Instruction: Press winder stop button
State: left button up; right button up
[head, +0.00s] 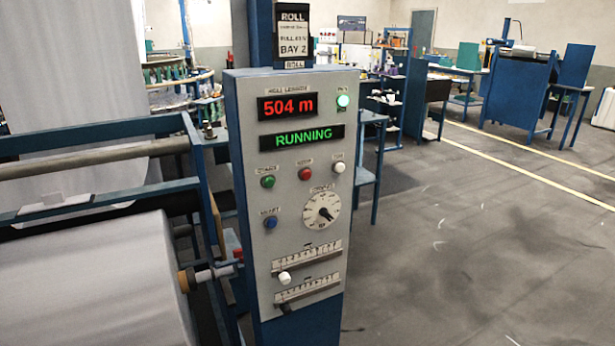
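The winder control panel (245,140) stands upright on a blue post in the middle of the head view. A red button (305,173) sits in its button row, under a small label that seems to read STOP. A green button (267,181) is to its left and a white button (339,167) to its right. A blue button (270,222) is lower left, beside a round dial (321,210). Neither gripper is in view.
A large white fabric roll (95,285) on a blue frame stands close on the left, its shaft end (210,275) near the panel. Blue workbenches (515,92) stand behind. The floor (460,250) at right is clear.

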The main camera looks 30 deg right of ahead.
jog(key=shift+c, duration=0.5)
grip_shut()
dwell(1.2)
